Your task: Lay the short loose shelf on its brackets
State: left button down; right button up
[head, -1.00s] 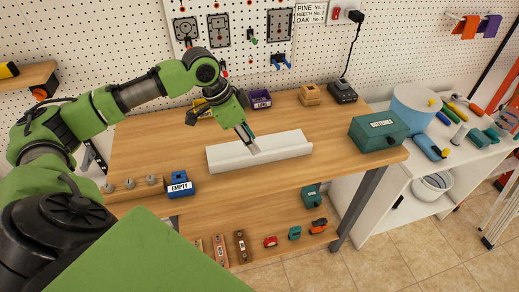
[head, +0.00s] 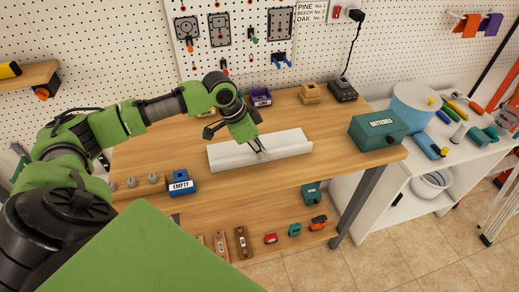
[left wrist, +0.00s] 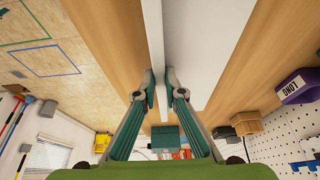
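The white shelf (head: 285,141) is a long pale board lying on the wooden bench, with a narrow strip along its near side. My left gripper (head: 262,154) reaches down to it from behind, near the middle of its length. In the left wrist view, the fingertips (left wrist: 160,92) are close together, one on each side of the narrow white strip (left wrist: 153,35), and appear to grip it. The wide white face (left wrist: 200,45) lies to the right of the strip there. I cannot make out any brackets for certain. My right gripper is out of view.
A blue bin marked EMPTY (head: 180,183) and several grey knobs stand at the bench's left. A purple bin (head: 260,97), a tan block (head: 310,93) and a black charger (head: 342,90) line the back. A green box (head: 378,133) stands at the right.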

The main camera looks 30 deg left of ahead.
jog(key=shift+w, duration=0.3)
pick_arm(q)
jog(key=shift+w+r, duration=0.1)
jog(key=shift+r, duration=0.35)
notch_tip(320, 180, up, 2)
jog(key=shift+r+b, duration=0.1)
jog(key=shift+b, duration=0.55)
jog(key=s+a+r+b, duration=0.2)
jog(key=s+r+b, duration=0.2)
jog(key=s+r, duration=0.6)
jog(key=shift+s+a, duration=0.3)
jog(key=shift+s, duration=1.65)
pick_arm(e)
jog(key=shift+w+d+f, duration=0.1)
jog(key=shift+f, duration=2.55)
